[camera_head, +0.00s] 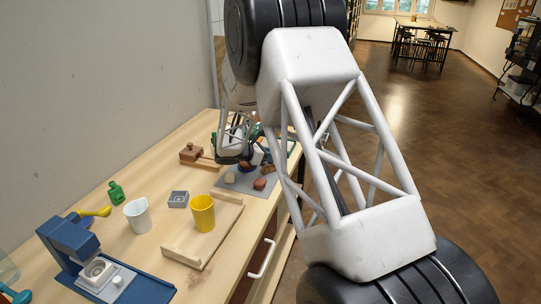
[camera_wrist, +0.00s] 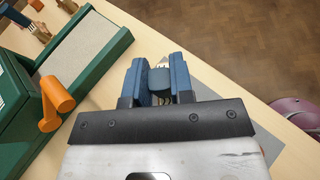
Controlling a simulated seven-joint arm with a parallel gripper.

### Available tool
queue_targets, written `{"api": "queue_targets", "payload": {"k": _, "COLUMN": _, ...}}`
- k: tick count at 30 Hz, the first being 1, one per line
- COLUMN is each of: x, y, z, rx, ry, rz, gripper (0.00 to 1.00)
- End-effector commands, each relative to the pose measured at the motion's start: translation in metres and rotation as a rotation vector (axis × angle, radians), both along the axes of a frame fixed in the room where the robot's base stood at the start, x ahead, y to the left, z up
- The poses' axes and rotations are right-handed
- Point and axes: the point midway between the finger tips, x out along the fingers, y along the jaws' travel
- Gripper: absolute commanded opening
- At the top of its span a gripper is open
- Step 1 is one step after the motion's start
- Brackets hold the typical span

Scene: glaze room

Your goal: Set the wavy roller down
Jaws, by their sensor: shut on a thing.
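My gripper (camera_wrist: 160,82) is shut on a small blue-grey piece (camera_wrist: 159,77), which I take to be the wavy roller. It sits between the two blue fingers, and most of it is hidden by them. Its wavy shape cannot be made out. In the head view my gripper (camera_head: 254,152) is low over the far part of the bench, above the back of a grey mat (camera_head: 233,187). The held piece cannot be told apart clearly there, and whether it touches the surface cannot be told.
Several brown and reddish lumps lie on the mat. A green machine with an orange handle (camera_wrist: 57,103) stands left of my gripper in the wrist view. A wooden tray (camera_head: 186,258) with a yellow cup (camera_head: 202,213), a white jug (camera_head: 138,216) and a blue machine (camera_head: 72,238) stand nearer.

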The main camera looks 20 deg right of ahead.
Motion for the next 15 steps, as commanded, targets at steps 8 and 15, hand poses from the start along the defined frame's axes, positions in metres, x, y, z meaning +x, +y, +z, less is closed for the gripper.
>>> {"api": "queue_targets", "payload": {"k": 8, "x": -0.0029, "y": 0.0004, "z": -0.0081, "rx": 0.003, "ry": 0.011, "rz": 0.000, "gripper": 0.47}}
{"api": "queue_targets", "payload": {"k": 15, "x": -0.0022, "y": 0.0003, "z": -0.0060, "rx": 0.002, "ry": 0.008, "rz": 0.000, "gripper": 0.47}}
